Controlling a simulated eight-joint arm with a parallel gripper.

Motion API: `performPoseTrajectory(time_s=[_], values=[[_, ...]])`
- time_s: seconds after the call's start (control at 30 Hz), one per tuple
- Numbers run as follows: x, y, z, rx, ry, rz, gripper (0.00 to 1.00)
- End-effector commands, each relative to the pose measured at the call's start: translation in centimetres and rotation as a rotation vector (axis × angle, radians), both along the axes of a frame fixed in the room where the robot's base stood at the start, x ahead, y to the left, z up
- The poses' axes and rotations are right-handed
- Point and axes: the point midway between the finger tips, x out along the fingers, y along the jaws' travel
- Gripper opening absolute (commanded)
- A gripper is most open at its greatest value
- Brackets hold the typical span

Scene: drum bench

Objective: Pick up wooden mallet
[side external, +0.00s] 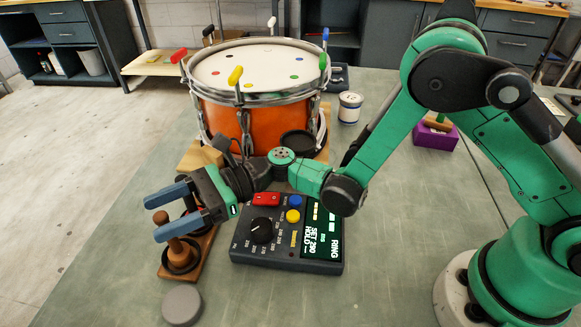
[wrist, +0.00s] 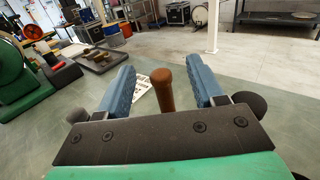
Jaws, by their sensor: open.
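The wooden mallet (side external: 178,251) appears to stand upright on a narrow wooden stand (side external: 205,244), its lower part inside a black ring. The top of its brown handle shows between my fingers, and one finger hides part of its middle. My gripper (side external: 156,217) is open, with one blue finger on each side of the handle. In the wrist view the handle (wrist: 164,90) rises between the two fingers of my gripper (wrist: 160,72), with a visible gap on both sides. The gripper does not appear closed on it.
An orange drum (side external: 262,118) with coloured clips stands behind my gripper. A dark control box (side external: 275,258) with a knob and display lies right of the stand. A grey round puck (side external: 182,305) lies in front. A small tin (side external: 350,107) and a purple block (side external: 435,138) stand farther back.

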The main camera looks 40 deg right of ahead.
Motion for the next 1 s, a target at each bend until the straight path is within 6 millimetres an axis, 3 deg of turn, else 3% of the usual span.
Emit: performPoseTrajectory(time_s=[0.1,0.2,0.47,0.6,0.7,1.0], values=[[0.1,2.1,0.1,0.0,0.0,0.004,0.61],[0.2,2.8,0.1,0.0,0.0,0.002,0.61],[0.3,3.0,0.1,0.0,-0.001,0.0,0.61],[0.3,3.0,0.1,0.0,-0.001,0.0,0.22],[0.3,3.0,0.1,0.0,-0.001,0.0,0.0],[0.3,3.0,0.1,0.0,-0.001,0.0,0.0]])
